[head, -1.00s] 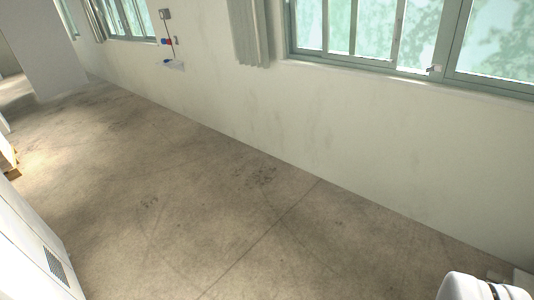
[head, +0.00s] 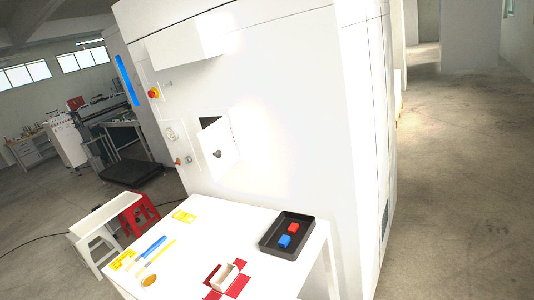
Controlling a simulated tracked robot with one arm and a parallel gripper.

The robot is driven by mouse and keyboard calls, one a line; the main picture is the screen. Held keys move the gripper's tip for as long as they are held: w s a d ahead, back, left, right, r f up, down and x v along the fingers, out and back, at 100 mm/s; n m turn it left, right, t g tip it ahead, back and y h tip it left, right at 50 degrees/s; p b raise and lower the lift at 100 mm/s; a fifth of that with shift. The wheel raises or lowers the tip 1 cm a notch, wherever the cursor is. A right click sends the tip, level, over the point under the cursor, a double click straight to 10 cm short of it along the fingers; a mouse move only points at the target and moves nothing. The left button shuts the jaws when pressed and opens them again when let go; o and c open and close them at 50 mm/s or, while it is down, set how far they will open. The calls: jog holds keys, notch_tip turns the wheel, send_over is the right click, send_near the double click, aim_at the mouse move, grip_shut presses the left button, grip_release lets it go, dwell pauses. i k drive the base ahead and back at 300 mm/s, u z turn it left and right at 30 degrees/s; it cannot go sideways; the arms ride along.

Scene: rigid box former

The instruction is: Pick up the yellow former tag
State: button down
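A white table (head: 215,235) stands at the lower middle of the head view, against a large white machine. A flat yellow piece (head: 184,216) lies near its back left edge. Another flat yellow piece (head: 122,260) lies near its left edge. Either could be the yellow former tag; I cannot tell which at this size. My gripper is not in view.
On the table are blue and yellow sticks (head: 154,246), an amber round thing (head: 149,281), a pale open box (head: 224,277) on a red cross-shaped sheet, and a black tray (head: 272,248) with red and blue blocks. A red stool (head: 137,213) and white bench (head: 95,225) stand left. Floor at right is clear.

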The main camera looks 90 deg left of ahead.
aim_at(179, 215)
jog(key=u, duration=1.25)
jog(key=i, duration=0.45)
jog(key=u, duration=1.25)
jog(key=k, duration=0.95)
jog(key=u, duration=0.2)
jog(key=i, duration=0.95)
jog(key=z, duration=0.1)
